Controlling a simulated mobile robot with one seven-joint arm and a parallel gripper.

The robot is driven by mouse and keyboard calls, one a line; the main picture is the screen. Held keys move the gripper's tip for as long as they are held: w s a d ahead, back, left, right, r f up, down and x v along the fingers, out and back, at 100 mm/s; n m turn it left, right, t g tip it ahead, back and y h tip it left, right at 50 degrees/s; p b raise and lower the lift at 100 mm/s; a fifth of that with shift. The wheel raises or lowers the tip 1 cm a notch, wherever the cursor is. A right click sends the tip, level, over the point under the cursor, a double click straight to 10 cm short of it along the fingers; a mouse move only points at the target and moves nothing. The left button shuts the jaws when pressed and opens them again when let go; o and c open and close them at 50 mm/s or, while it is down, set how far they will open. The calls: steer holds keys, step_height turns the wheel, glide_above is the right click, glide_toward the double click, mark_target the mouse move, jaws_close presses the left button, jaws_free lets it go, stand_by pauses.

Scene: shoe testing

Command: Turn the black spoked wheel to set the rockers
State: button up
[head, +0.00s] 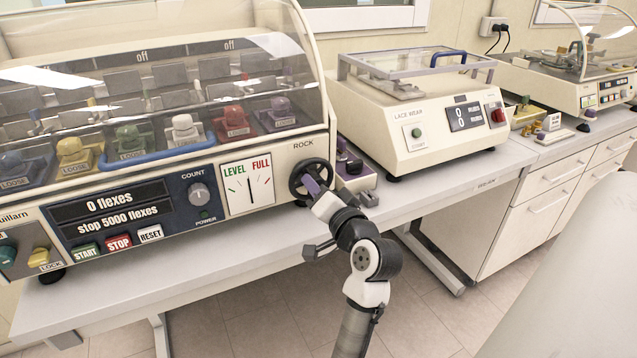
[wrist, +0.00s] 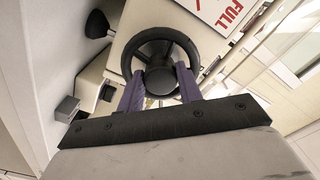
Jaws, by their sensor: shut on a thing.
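The black spoked wheel (head: 296,180) is on the right end of the flex machine's front, under the word ROCK. In the wrist view the wheel (wrist: 188,47) faces me, with its hub between my fingers. My gripper (head: 316,184) is at the wheel, its two purple fingers shut on it; they also show in the wrist view (wrist: 161,85). The LEVEL/FULL dial (head: 246,184) is left of the wheel, its needle about upright between the green and red marks. Part of the wheel is hidden by my fingers in both views.
The flex machine's clear cover (head: 200,60) is down over several coloured clamps marked LOOSE. Its display (head: 110,205) reads 0 flexes, stop 5000 flexes. A small box with purple knobs (head: 352,180) sits close right of the wheel. The lace wear machine (head: 420,120) stands farther right.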

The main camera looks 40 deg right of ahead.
steer(key=shift+m, duration=0.4)
steer(key=o, duration=1)
steer(key=b+v, duration=0.3)
steer(key=v, duration=1.1)
steer(key=shift+w+a, duration=0.1)
